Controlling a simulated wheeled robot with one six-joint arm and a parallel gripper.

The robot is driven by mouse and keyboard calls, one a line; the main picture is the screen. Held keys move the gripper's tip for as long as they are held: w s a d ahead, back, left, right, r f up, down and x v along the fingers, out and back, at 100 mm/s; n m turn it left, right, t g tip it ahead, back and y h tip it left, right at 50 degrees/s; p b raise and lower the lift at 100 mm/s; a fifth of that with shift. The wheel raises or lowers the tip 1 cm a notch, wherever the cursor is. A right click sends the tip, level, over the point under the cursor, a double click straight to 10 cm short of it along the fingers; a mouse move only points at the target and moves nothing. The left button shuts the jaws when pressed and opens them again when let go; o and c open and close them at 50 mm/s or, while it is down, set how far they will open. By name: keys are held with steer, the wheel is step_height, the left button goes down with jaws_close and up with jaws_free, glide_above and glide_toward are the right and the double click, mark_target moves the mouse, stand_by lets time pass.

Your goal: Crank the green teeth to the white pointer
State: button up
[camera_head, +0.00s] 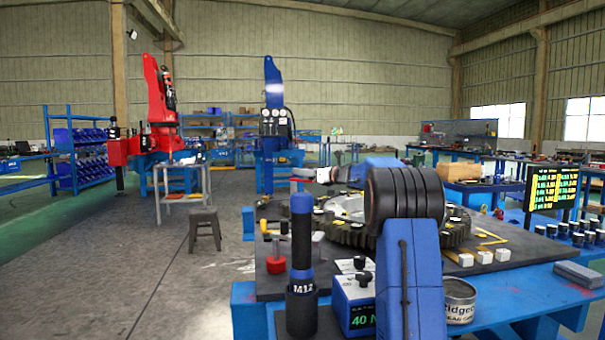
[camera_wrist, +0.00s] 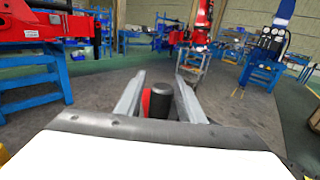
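The large dark toothed gear (camera_head: 455,236) lies on a dark plate on the blue bench, partly hidden behind my blue arm. I cannot make out green teeth or identify a white pointer in either view. My gripper (camera_head: 302,174) reaches left above the plate in the head view. In the wrist view its two fingers (camera_wrist: 160,80) are open and apart. A black upright cylinder (camera_wrist: 160,101) shows between them, with a red part (camera_wrist: 147,102) partly hidden at its left. It may be the crank handle; I cannot tell whether a finger touches it.
A black-and-blue M12 tool (camera_head: 302,245) stands at the front, beside a blue torque box (camera_head: 355,300) and a tin (camera_head: 459,300). A red-based knob (camera_head: 276,264) is on the plate's left. White cubes (camera_head: 484,257) sit at right. Open floor lies left.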

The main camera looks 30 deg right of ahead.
steer(key=shift+d+f, duration=0.1)
steer(key=v, duration=1.7)
steer(key=shift+s, duration=0.15)
steer(key=c, duration=0.9)
steer(key=a+m+h, duration=0.1)
steer(key=a+m, duration=0.1)
steer(key=m, duration=0.1)
steer(key=a+r+m+h, duration=0.1)
steer(key=m, duration=0.3)
steer(key=s+a+m+t+h, duration=0.1)
steer(key=a+m, duration=0.1)
steer(key=m, duration=0.2)
steer(key=shift+s+a+r, duration=0.1)
steer(key=shift+a+r, duration=0.1)
steer(key=shift+a, duration=0.15)
jaws_close()
steer(key=s+a+f+m+h, duration=0.2)
steer(key=s+a+m+h, duration=0.15)
steer(key=m, duration=0.75)
steer(key=w+d, duration=0.2)
steer(key=w, duration=1)
steer(key=shift+w+d, duration=0.35)
steer(key=shift+d, duration=0.05)
